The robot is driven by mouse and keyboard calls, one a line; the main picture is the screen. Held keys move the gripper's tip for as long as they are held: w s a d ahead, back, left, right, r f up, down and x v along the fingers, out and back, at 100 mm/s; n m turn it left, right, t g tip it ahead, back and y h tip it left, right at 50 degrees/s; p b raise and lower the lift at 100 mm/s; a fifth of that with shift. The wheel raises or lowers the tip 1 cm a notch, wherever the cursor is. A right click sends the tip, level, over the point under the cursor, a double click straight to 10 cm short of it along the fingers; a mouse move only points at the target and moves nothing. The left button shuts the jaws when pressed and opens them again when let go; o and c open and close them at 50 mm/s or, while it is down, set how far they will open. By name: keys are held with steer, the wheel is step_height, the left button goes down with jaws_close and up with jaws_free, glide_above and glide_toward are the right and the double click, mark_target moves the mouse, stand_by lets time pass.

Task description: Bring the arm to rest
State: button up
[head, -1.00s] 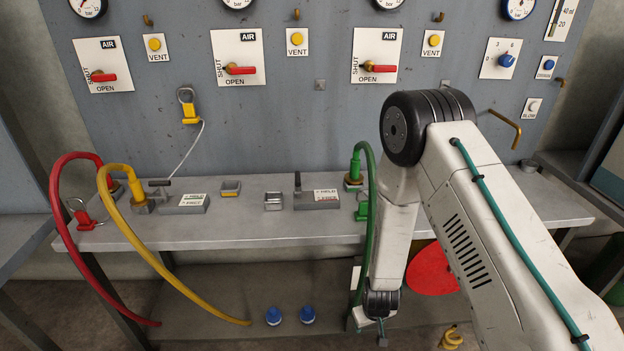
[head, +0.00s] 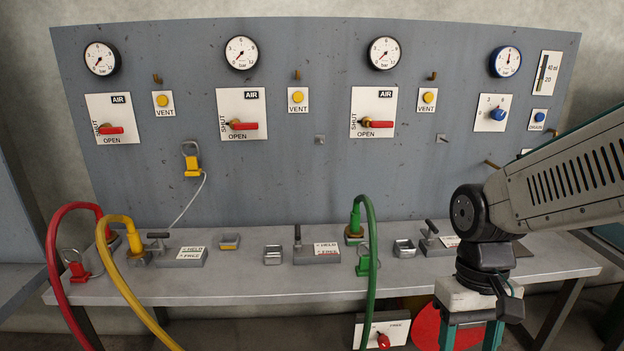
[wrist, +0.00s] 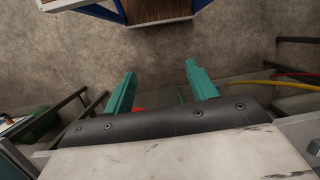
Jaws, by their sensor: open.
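My gripper (head: 470,338) hangs at the lower right of the head view, in front of the bench's front edge. Its two teal fingers point down and stand apart, with nothing seen between them. In the wrist view the fingers (wrist: 160,88) are spread, with bare floor beyond. My arm comes in from the right edge and bends down at a dark joint. The fingertips are cut off by the bottom of the head view.
The bench (head: 330,281) carries hold blocks, clips and hose fittings. A red hose (head: 52,250), a yellow hose (head: 118,268) and a green hose (head: 375,245) loop over its front. A red disc (head: 426,322) is partly behind my gripper. The gauge panel (head: 310,170) stands behind.

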steer(key=s+d+r+m+t, duration=0.1)
steer(key=s+d+r+t, duration=0.2)
steer(key=s+r, duration=0.4)
steer(key=shift+r+t, duration=0.4)
steer(key=shift+r, duration=0.8)
